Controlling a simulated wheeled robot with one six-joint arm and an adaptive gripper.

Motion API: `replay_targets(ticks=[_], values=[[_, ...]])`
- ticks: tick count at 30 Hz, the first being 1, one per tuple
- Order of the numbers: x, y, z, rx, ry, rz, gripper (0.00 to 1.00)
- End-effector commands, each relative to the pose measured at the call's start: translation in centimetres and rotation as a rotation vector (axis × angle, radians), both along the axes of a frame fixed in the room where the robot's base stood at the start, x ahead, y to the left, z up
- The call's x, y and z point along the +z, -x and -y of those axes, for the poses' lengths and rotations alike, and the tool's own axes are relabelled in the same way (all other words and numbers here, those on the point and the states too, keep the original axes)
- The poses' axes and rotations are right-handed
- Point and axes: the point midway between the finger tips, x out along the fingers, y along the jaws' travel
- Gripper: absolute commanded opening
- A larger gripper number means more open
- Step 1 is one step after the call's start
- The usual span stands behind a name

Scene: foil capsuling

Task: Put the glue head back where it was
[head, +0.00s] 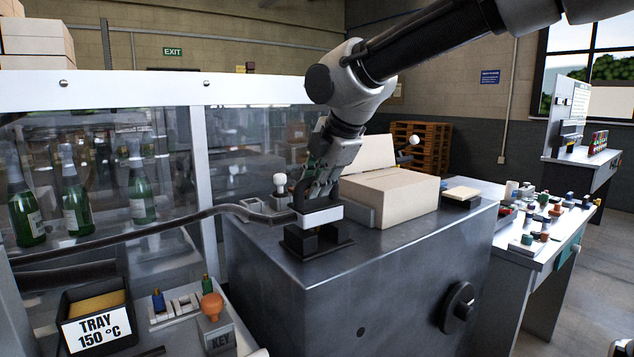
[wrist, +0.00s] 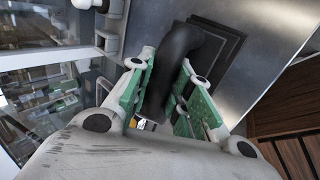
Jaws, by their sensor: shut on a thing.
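The glue head (head: 322,213) shows in the head view as a white block with a dark hose running from it to the left. It is at the top of a black stand (head: 316,241) on the grey metal cabinet; I cannot tell whether it rests fully in the stand. My gripper (head: 318,188) points down at it from above. In the wrist view, my gripper's green-padded fingers (wrist: 163,92) are closed on a thick black curved part (wrist: 182,52) of the glue head. The glue head's underside is hidden.
A cardboard box (head: 392,195) stands on the cabinet to the right. A white knob (head: 279,180) is close on the left. A glazed enclosure holds green bottles (head: 75,200).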

Motion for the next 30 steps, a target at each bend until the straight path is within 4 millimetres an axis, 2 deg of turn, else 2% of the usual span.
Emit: replay_targets(ticks=[16,17,20,30], values=[[-1.1,0.0,0.0,0.000,-0.001,0.001,0.00],[-1.1,0.0,0.0,0.000,0.001,-0.001,0.26],[-1.1,0.0,0.0,0.000,0.001,-0.001,0.42],[-0.8,0.0,0.0,0.000,0.000,0.000,0.42]])
